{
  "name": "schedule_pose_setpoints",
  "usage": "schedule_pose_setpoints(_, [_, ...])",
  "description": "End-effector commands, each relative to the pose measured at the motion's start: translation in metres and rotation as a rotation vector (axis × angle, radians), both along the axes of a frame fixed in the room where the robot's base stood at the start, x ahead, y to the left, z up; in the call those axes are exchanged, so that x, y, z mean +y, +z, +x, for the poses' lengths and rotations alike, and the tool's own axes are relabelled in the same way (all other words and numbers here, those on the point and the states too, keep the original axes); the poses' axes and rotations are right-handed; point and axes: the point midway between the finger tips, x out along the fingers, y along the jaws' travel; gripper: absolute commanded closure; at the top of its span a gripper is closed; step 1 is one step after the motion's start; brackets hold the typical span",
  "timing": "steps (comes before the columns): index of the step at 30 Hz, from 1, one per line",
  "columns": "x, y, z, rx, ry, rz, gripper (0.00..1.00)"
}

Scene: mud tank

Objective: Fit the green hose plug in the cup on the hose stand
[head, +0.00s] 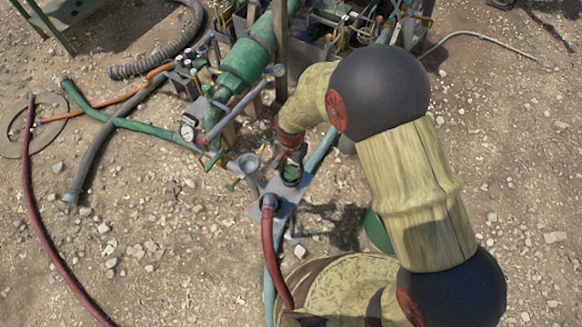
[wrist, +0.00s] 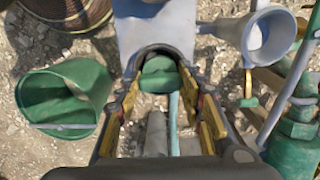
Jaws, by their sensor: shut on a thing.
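My gripper (head: 291,158) reaches down over the grey plate of the hose stand (head: 284,209). In the wrist view my gripper (wrist: 162,82) has its yellow-padded fingers shut on the green hose plug (wrist: 159,74). The plug also shows in the head view (head: 292,174), low over the plate, partly hidden by the fingers. I cannot tell whether it touches the plate. A grey funnel-like cup (head: 249,162) stands beside the plug, to its left. In the wrist view this cup (wrist: 270,38) is at the upper right, apart from my fingers, with its mouth open.
A red hose (head: 268,240) ends at the near end of the plate. Green pipework with a gauge (head: 187,132) stands close on the left and behind. A green bucket-like thing (wrist: 65,100) lies left of my fingers in the wrist view. Gravelly ground on the left has hoses across it.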

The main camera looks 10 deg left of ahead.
Motion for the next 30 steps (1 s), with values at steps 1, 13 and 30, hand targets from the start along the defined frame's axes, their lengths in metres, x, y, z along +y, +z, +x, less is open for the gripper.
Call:
schedule_pose_setpoints(1, [0.000, -0.001, 0.000, 0.000, 0.000, 0.000, 0.87])
schedule_pose_setpoints(13, [0.000, -0.006, 0.000, 0.000, 0.000, 0.000, 0.87])
schedule_pose_setpoints(30, [0.000, -0.012, 0.000, 0.000, 0.000, 0.000, 0.57])
